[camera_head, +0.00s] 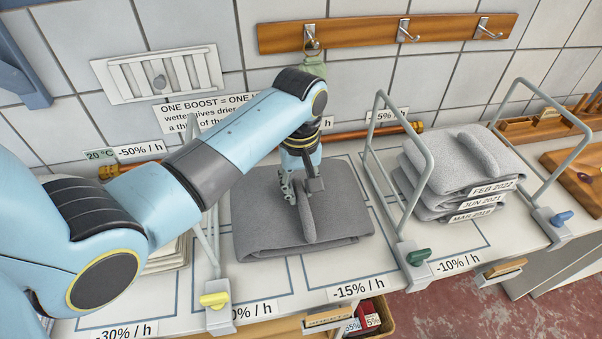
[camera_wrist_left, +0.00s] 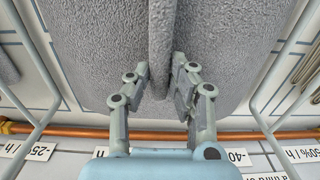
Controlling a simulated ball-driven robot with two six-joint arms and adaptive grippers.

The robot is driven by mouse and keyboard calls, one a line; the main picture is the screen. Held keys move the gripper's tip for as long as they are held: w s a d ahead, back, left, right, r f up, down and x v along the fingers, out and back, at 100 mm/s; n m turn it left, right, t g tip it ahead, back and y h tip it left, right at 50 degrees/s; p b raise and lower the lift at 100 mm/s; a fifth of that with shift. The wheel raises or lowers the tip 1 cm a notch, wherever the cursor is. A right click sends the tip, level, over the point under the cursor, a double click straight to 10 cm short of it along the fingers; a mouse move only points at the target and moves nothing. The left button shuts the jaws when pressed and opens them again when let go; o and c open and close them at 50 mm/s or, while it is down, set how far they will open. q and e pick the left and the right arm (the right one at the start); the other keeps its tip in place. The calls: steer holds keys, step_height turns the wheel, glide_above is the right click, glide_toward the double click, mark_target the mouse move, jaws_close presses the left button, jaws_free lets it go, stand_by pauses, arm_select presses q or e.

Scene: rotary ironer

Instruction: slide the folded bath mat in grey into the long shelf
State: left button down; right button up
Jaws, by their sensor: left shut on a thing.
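The folded grey bath mat (camera_head: 345,212) lies flat on the white surface (camera_head: 315,285) in a marked bay, with a raised ridge along its middle. In the left wrist view the mat (camera_wrist_left: 100,45) fills the upper middle. My left gripper (camera_head: 303,192) points down onto the mat and is shut on the ridge. In the left wrist view its fingers (camera_wrist_left: 161,75) stand on either side of the ridge. My right gripper is not in view. I cannot tell for certain which part is the long shelf.
Wire dividers with a yellow clamp (camera_head: 215,300) and a green clamp (camera_head: 419,257) flank the mat. A stack of labelled grey mats (camera_head: 460,165) stands to the right. A copper pipe (camera_head: 350,134) and a hook rail (camera_head: 360,33) are behind.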

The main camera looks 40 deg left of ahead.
arm_select(q)
steer(key=shift+f, duration=0.2)
stand_by(0.5)
steer(key=c, duration=1.1)
jaws_free()
step_height(320, 180, up, 12)
steer(key=shift+f, duration=0.1)
